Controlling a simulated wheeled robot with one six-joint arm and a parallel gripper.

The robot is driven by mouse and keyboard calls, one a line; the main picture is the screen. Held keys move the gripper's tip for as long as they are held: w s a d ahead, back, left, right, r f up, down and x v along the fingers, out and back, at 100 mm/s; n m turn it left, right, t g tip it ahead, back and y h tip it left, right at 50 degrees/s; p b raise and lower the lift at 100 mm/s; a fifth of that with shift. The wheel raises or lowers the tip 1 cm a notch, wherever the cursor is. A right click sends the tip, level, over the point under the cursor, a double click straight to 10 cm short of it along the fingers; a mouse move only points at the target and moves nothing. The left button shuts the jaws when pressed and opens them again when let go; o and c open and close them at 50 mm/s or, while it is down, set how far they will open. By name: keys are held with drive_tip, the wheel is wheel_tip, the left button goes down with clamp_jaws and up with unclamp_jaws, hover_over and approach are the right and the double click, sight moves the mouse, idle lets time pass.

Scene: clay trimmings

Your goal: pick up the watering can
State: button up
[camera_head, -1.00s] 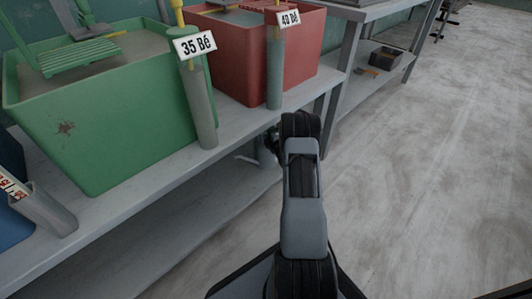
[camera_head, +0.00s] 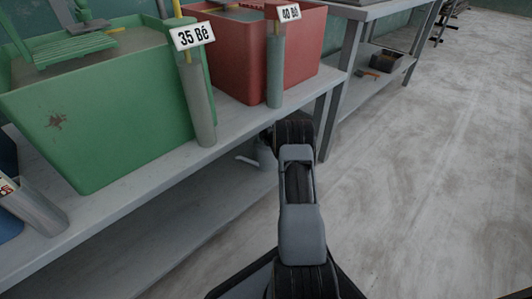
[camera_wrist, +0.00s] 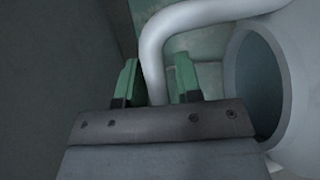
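The watering can is pale grey. In the wrist view its curved tube handle (camera_wrist: 153,50) comes down between my gripper's two green fingers, and its round body with a wide dark opening (camera_wrist: 257,85) is at the right. My gripper (camera_wrist: 158,80) is open around the handle, with a small gap visible on each side; I cannot make out firm contact. In the head view only a small part of the can (camera_head: 246,160) shows beside my arm, by the bench's lower shelf. My arm hides the rest of it and the gripper there.
A grey bench (camera_head: 150,167) carries a green tub (camera_head: 110,120) and a red tub (camera_head: 245,55), with grey cylinders at its front edge. Its lower shelf (camera_head: 170,235) looks bare at the front. Another table (camera_head: 385,12) stands behind. Open concrete floor (camera_head: 440,170) lies to the right.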

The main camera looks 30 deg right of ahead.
clamp_jaws()
idle(1.0)
drive_tip(key=shift+r, duration=0.15)
